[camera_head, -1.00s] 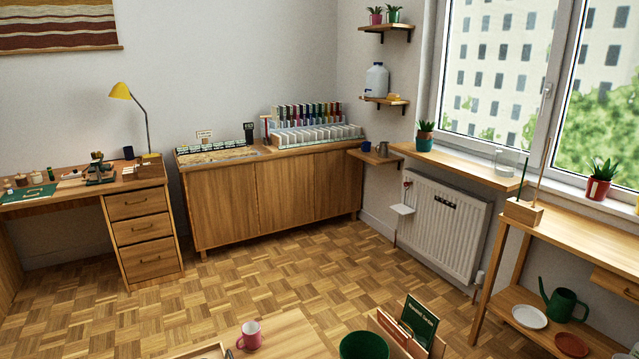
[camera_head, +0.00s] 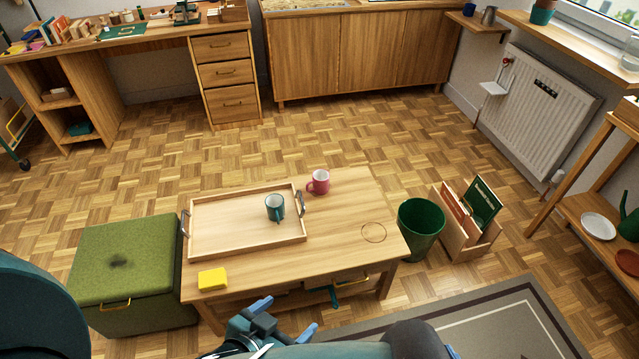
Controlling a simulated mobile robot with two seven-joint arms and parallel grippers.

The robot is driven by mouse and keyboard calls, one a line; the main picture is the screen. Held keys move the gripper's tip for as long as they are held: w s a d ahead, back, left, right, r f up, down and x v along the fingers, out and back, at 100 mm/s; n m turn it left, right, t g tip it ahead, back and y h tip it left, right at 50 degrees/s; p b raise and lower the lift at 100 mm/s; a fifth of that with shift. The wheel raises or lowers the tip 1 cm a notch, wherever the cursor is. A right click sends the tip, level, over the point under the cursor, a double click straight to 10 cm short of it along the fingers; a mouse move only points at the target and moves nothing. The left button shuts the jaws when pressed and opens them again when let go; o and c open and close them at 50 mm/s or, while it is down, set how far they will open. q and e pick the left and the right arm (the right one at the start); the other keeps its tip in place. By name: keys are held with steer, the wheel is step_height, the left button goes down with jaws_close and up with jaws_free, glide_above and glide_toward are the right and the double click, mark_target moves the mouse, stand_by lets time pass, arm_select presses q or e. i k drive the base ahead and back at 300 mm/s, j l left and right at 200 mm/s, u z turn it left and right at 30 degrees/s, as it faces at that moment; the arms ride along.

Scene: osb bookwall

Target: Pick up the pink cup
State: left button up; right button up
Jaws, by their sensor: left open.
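The pink cup (camera_head: 319,181) stands upright on the low wooden table (camera_head: 345,236), near its far edge, just right of the tray. Its handle points left. My left gripper (camera_head: 288,318) is at the bottom of the head view, in front of the table's near edge and well apart from the cup. Its blue-tipped fingers are spread and hold nothing that I can see. My right gripper does not show.
A wooden tray (camera_head: 225,246) with metal handles holds a teal cup (camera_head: 275,207). A yellow sponge-like block (camera_head: 212,279) lies at the table's near left. A green ottoman (camera_head: 128,262) is at left; a green bin (camera_head: 421,226) and a wooden file holder (camera_head: 468,231) are at right.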

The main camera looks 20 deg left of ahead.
mark_target(321, 182)
steer(key=i+l+z, duration=0.2)
steer(key=i, duration=0.35)
steer(key=i+z, duration=0.15)
steer(key=i, duration=0.45)
